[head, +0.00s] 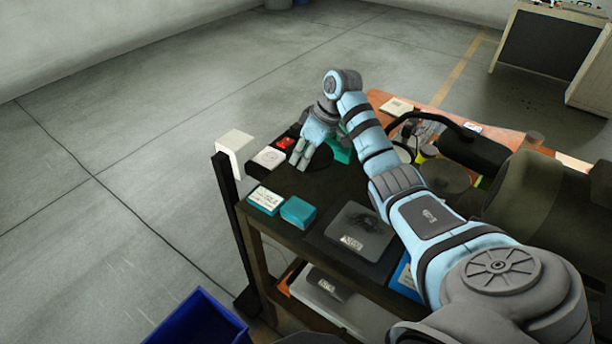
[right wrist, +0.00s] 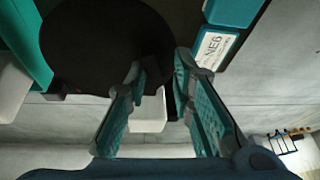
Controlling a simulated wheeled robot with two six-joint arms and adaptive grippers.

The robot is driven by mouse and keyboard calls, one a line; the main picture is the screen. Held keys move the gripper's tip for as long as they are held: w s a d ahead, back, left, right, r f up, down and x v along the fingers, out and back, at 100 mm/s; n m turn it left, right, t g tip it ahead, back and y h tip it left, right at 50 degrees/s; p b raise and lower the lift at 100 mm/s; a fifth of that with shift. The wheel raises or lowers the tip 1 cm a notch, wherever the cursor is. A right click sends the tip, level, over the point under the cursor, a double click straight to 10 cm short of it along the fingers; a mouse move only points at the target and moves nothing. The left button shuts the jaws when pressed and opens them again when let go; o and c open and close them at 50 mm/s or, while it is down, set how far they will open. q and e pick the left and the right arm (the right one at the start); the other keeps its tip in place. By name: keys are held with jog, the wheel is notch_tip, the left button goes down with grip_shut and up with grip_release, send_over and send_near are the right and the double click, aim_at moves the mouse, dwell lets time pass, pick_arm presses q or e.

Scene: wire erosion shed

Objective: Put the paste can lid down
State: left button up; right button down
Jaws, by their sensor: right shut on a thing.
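The paste can lid looks like a flat, dark round disc (head: 320,160) at the far left end of the dark cart top in the head view. It fills the upper left of the right wrist view (right wrist: 95,45). My right gripper (head: 301,160) points down at the lid's left side, its fingers shut on the lid near its edge. In the right wrist view the two teal fingers (right wrist: 158,65) stand a little apart with dark lid between their tips. Whether the lid touches the cart top cannot be told. My left gripper is not in view.
A white-topped box (head: 267,158) and a red item (head: 286,143) lie close left of the gripper. Teal boxes (head: 298,211) and a grey case (head: 352,241) lie nearer on the cart. A white block (head: 234,146) tops the corner post. A blue bin (head: 200,322) stands on the floor.

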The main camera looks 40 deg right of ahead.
notch_tip(320, 180, down, 6)
jog(key=shift+s+d+f, duration=0.1)
jog(key=shift+s+f, duration=0.05)
jog(key=shift+f, duration=0.05)
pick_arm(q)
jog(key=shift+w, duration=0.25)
pick_arm(e)
jog(key=shift+f, duration=0.4)
jog(key=shift+f, duration=0.1)
jog(key=c, duration=1.4)
grip_release()
jog(key=v, duration=1.2)
